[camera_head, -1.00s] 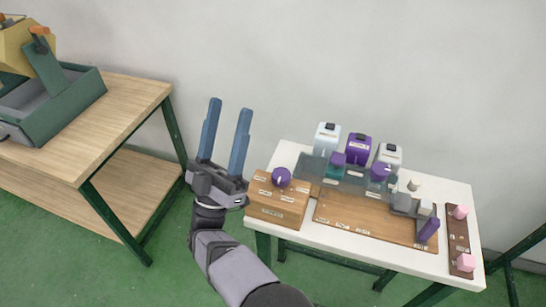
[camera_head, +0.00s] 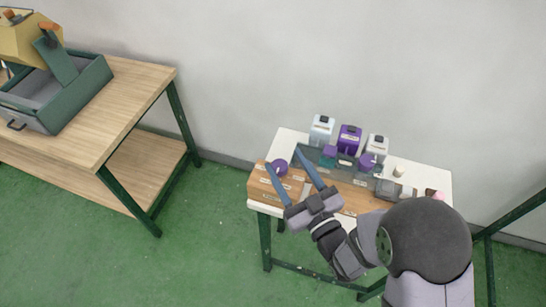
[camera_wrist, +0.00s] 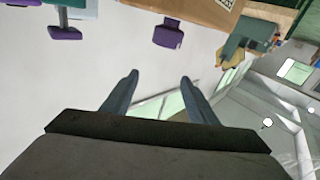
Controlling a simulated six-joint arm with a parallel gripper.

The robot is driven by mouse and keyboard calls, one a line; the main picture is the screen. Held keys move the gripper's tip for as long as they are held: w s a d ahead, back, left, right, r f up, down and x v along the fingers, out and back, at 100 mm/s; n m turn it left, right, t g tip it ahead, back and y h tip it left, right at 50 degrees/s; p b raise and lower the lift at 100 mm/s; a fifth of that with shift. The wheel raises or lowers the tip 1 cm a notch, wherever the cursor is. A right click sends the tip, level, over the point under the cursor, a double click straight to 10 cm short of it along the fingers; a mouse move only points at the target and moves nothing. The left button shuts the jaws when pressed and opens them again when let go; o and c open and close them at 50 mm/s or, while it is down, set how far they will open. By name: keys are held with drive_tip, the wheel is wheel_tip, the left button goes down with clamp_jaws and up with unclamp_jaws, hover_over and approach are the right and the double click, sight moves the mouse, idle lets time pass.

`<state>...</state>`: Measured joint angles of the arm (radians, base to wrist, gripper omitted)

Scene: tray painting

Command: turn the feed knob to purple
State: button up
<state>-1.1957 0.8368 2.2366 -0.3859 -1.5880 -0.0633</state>
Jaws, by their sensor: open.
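A round purple knob (camera_head: 279,167) sits on top of the wooden box (camera_head: 262,188) at the left end of the white table. My gripper (camera_head: 283,159) is open, its two blue fingers reaching toward the knob from the front right. In the head view the knob appears between the fingertips; whether they touch it or hover above it cannot be told there. In the wrist view a purple knob (camera_wrist: 168,37) shows beyond the fingertips (camera_wrist: 159,75), apart from them. The labels on the box are too small to read, so the knob's setting is unclear.
Three bottles, white (camera_head: 321,130), purple (camera_head: 348,139) and pale (camera_head: 376,149), stand at the back of the white table (camera_head: 433,177). Purple-topped pieces (camera_head: 367,161) stand before them. My arm hides the table's front right. A wooden bench (camera_head: 130,100) stands at left.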

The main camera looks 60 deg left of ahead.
sight(284, 173)
drive_tip(key=shift+m+h, duration=0.4)
drive_tip(key=shift+h, duration=0.1)
drive_tip(key=f, duration=0.2)
drive_tip(key=f+b, duration=0.1)
drive_tip(key=f, duration=0.1)
drive_tip(key=a+f+b, duration=0.1)
drive_tip(key=f, duration=0.1)
drive_tip(key=shift+w, duration=0.2)
drive_tip(key=shift+a+p, duration=0.35)
drive_tip(key=shift+a, duration=0.2)
drive_tip(key=shift+s+a+p, duration=0.15)
drive_tip(key=shift+a+p, duration=0.85)
drive_tip(key=shift+a, duration=2.1)
drive_tip(key=c, duration=1.1)
